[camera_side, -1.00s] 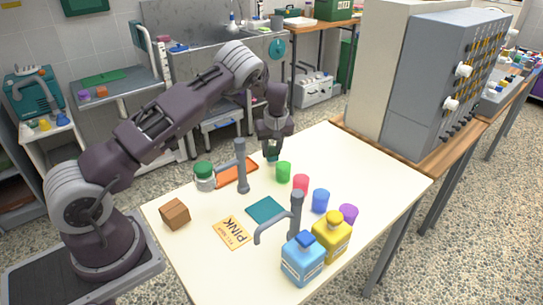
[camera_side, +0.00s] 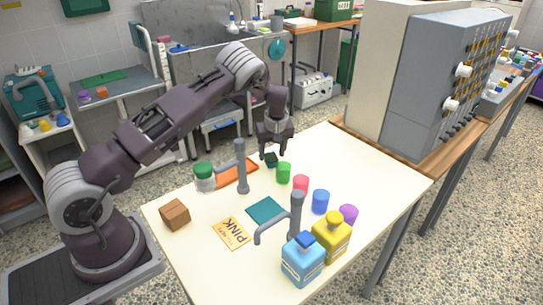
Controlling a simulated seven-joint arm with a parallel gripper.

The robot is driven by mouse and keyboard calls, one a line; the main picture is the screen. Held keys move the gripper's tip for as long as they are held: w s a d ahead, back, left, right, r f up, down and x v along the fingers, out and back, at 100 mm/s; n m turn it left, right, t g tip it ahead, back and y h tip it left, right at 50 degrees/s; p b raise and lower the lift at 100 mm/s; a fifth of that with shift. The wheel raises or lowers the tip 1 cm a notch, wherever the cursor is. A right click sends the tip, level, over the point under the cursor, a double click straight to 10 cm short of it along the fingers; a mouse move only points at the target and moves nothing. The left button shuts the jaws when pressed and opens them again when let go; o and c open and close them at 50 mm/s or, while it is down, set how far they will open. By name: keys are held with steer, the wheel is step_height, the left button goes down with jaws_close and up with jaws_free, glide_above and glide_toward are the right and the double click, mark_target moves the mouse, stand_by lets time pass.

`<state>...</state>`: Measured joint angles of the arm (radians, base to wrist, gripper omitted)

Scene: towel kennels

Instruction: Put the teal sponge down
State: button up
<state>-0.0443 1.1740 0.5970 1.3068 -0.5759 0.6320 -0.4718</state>
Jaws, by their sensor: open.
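A small dark teal block, which looks like the teal sponge (camera_side: 271,160), rests on the table near its far edge, just behind the green cup (camera_side: 284,173). My gripper (camera_side: 276,153) is open just above it, its fingers pointing down and apart. I see no contact between the fingers and the block. A flat teal square (camera_side: 266,210) lies on the table in front, between the two grey posts.
Red (camera_side: 301,185), blue (camera_side: 320,201) and purple (camera_side: 348,214) cups run towards yellow (camera_side: 332,240) and blue (camera_side: 303,262) bottles. The table's right side is clear.

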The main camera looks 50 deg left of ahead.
steer(key=s+d+r+m+h, duration=0.1)
steer(key=s+d+r, duration=0.15)
steer(key=r, duration=0.45)
steer(key=s+d+r+t, duration=0.1)
steer(key=d+r, duration=0.2)
steer(key=r, duration=0.4)
steer(key=s+d+r+m+h, duration=0.1)
steer(key=s+d+r, duration=0.15)
steer(key=r, duration=0.45)
steer(key=s+d+r+m+t+h, duration=0.1)
steer(key=s+d+r+m+h, duration=0.15)
steer(key=s+d+r, duration=0.7)
steer(key=s+d+m+t, duration=0.1)
steer(key=s+d+m, duration=0.2)
steer(key=s, duration=0.8)
steer(key=s+d+m+t+y, duration=0.1)
steer(key=s+d+m, duration=0.2)
steer(key=s+m, duration=0.3)
steer(key=s, duration=0.5)
steer(key=shift+f, duration=0.15)
steer(key=shift+y, duration=0.25)
steer(key=shift+o, duration=1)
